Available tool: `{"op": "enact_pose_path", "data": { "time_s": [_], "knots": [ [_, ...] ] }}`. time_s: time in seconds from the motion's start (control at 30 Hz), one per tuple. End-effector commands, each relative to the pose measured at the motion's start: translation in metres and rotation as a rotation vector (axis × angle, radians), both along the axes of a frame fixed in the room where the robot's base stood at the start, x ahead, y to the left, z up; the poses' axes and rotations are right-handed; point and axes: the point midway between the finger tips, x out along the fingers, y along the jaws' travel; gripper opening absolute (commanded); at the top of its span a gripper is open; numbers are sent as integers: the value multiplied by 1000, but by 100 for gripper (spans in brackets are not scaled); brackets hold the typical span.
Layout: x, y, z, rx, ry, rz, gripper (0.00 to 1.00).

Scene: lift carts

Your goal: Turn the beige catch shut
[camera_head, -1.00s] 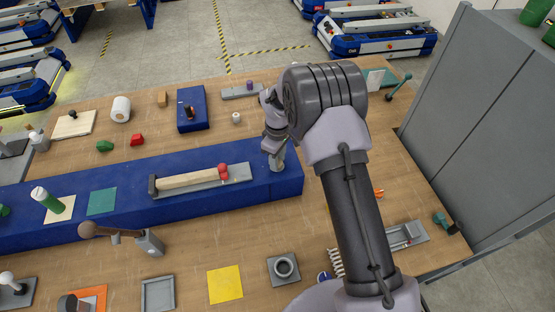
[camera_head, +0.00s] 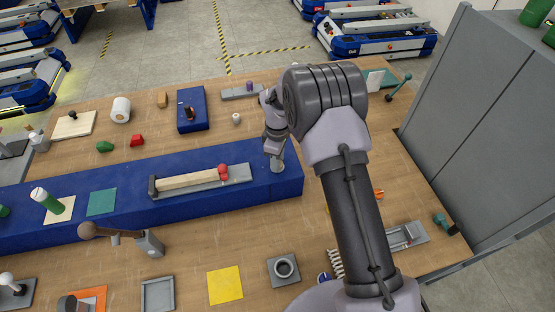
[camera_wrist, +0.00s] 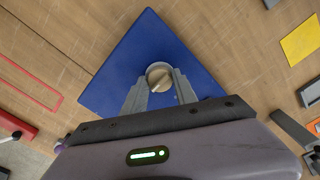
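The beige catch (camera_wrist: 159,77) shows in the wrist view as a small round knob with a raised bar running slantwise across it. It sits on the blue surface near the right end of the long blue block (camera_head: 291,184). My gripper (camera_wrist: 160,82) is over it, its two grey fingers apart, one on each side of the knob. I cannot tell whether the fingertips touch it. In the head view my gripper (camera_head: 276,157) points down at the block's right end, and my wrist and fingers mostly hide the catch.
A beige bar (camera_head: 187,181) with a red knob (camera_head: 223,171) lies on a grey plate left of my gripper. A brown-knobbed lever (camera_head: 118,234) and a yellow square (camera_head: 225,286) are in front. A tall grey cabinet (camera_head: 480,130) stands at the right.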

Motion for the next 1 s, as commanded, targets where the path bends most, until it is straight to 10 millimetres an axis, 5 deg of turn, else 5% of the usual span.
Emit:
{"op": "enact_pose_path", "data": {
  "time_s": [0.1, 0.53, 1.0],
  "knots": [
    [1, 0, 1, 1, -4, 1, 55],
    [1, 0, 13, 0, -2, 0, 56],
    [1, 0, 151, 0, -4, 0, 56]
  ]
}}
